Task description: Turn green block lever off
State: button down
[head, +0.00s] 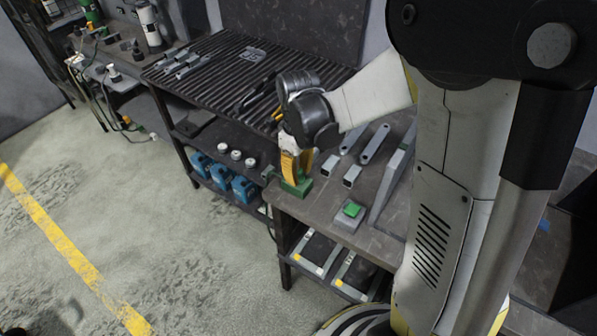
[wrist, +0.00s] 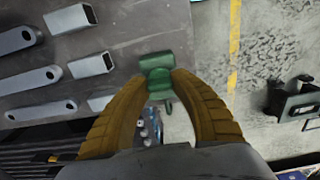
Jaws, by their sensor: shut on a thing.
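The green block lever (head: 297,188) is at the near left corner of the grey workbench. In the wrist view its green body (wrist: 155,60) lies just beyond the fingertips, and a darker green part (wrist: 159,79) is between them. My gripper (head: 296,172) points down on it from above. In the wrist view my gripper (wrist: 158,78) has its brown, ribbed fingers closed against both sides of the green part. The fingers partly hide the block in the head view, and the lever's exact angle cannot be told.
A grey box with a green top (head: 351,212) stands on the workbench (head: 375,240) to the right. Grey metal brackets (head: 375,145) lie behind it. A slatted black table (head: 215,75) stands at the back left, with blue containers (head: 243,190) below. The floor at left is clear.

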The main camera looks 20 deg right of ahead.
aim_at(299, 171)
dwell(0.3)
jog(key=c, duration=1.1)
grip_release()
jog(key=shift+o, duration=0.2)
notch_tip(299, 171, up, 12)
